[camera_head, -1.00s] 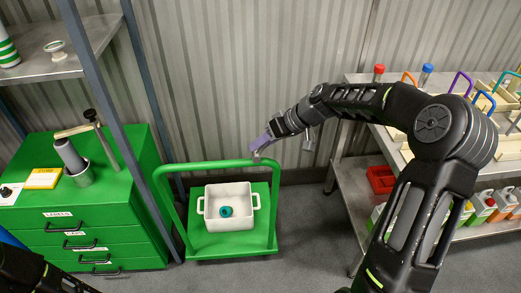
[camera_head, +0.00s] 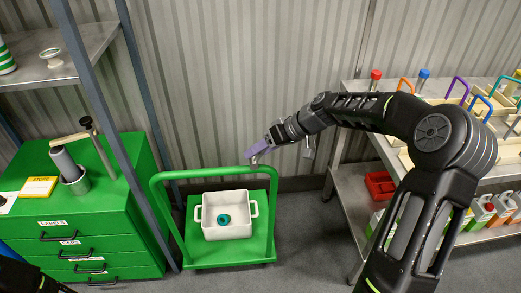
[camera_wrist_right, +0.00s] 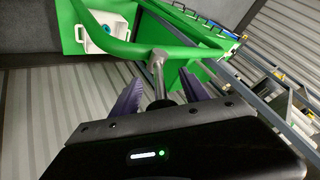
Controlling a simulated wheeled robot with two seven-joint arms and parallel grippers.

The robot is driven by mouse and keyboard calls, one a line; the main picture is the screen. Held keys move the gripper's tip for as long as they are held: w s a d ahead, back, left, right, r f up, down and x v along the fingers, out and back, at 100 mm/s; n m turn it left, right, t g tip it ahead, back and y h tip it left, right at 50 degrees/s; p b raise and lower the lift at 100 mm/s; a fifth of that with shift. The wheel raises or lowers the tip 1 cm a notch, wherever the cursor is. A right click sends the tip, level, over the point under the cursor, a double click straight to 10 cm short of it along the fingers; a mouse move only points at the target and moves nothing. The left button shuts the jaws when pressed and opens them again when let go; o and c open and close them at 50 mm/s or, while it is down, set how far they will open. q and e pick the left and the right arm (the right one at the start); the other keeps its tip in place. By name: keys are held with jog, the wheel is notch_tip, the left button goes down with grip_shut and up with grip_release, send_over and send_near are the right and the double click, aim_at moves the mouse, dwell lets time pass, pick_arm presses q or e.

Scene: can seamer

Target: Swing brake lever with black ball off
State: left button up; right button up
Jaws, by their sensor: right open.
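The green trolley (camera_head: 157,215) stands on the floor with its hoop handle raised. A grey brake lever (camera_wrist_right: 156,72) sits on the handle bar in the right wrist view. Its dark end, where the black ball (camera_wrist_right: 161,103) is, lies between my right fingers and is partly hidden by the gripper body. My right gripper (camera_head: 262,151) has purple fingers and is at the top of the handle in the head view. Its fingers are open, one on each side of the lever (camera_wrist_right: 161,92); I cannot tell whether either touches it. My left gripper is out of view; only a dark arm part shows at lower left.
A white pot (camera_head: 226,228) with a teal object (camera_head: 224,219) in it stands on the trolley. A green drawer cabinet (camera_head: 140,233) with a lever device (camera_head: 68,164) is at left. A rack (camera_head: 350,192) with bins is at right. Upright posts stand near the trolley's left side.

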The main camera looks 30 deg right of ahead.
jog(key=shift+r, duration=0.1)
jog(key=b+v, duration=0.1)
jog(key=v, duration=0.6)
jog(key=shift+s+d+r, duration=0.15)
jog(key=shift+s+d, duration=0.05)
jog(key=shift+s, duration=0.05)
dwell(0.4)
